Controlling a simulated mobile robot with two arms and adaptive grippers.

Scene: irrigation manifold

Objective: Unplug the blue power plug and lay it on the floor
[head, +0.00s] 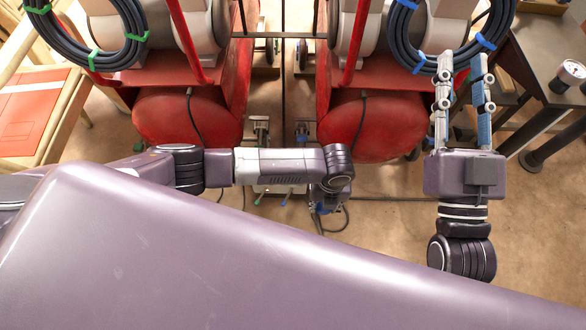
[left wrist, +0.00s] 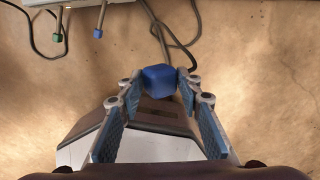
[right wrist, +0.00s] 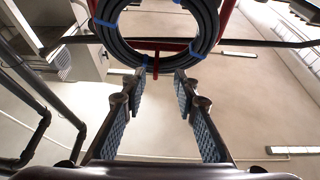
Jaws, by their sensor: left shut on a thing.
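The blue power plug (left wrist: 159,80) is between the fingertips of my left gripper (left wrist: 160,85), which is shut on it in the left wrist view. A grey cord (left wrist: 168,40) runs from the plug toward the top. A grey and white box with a dark face (left wrist: 140,128) lies just below the plug in that view; I cannot tell whether the plug is still seated in it. In the head view my left gripper (head: 323,207) is mostly hidden under its own wrist. My right gripper (head: 463,78) is open and empty, pointing up; it also shows in the right wrist view (right wrist: 158,80).
Two red machines with rounded tanks (head: 186,117) (head: 357,125) stand ahead. A blue-tied hose coil (head: 468,58) hangs near my right fingertips. Brown floor (left wrist: 255,75) is bare around the box.

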